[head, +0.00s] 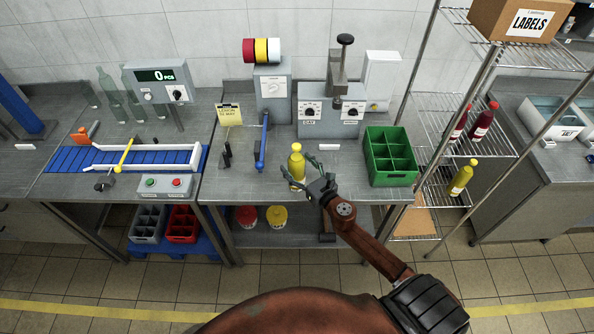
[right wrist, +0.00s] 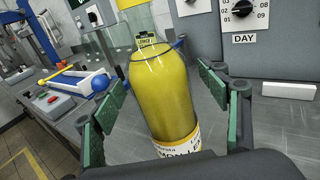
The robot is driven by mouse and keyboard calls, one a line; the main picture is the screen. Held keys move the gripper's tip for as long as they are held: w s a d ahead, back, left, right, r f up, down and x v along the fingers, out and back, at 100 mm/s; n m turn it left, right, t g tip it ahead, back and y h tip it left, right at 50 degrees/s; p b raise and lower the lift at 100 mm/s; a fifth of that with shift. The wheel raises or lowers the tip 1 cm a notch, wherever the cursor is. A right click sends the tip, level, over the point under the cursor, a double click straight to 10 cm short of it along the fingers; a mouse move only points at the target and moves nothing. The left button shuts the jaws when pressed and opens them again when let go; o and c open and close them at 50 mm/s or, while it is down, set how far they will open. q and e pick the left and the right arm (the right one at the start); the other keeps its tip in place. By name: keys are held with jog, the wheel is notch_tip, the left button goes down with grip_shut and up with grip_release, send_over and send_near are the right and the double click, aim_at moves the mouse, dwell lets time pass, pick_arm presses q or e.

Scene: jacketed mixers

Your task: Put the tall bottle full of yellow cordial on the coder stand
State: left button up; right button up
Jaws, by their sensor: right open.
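A bottle of yellow cordial (head: 297,163) stands upright on the middle counter, near its front edge. In the right wrist view the yellow bottle (right wrist: 160,85) fills the space between my fingers, with a lemon label low on it. My right gripper (head: 305,168) is open, its fingers on either side of the bottle; a gap shows at the right finger, and contact at the left is unclear. The coder (head: 328,112), a grey box with dials and a black-knobbed column, stands behind the bottle. I cannot clearly make out its stand. My left gripper is out of view.
A green crate (head: 371,157) stands right of the bottle. A blue-handled lever (head: 262,145) and a yellow note (head: 229,114) are to its left. A wire rack (head: 430,150) at the right holds red bottles and another yellow bottle (head: 462,178).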

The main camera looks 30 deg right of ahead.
jog(key=shift+w+f, duration=0.1)
jog(key=shift+w, duration=0.25)
jog(key=shift+c, duration=0.4)
grip_shut()
jog(key=shift+r, duration=0.2)
dwell(0.3)
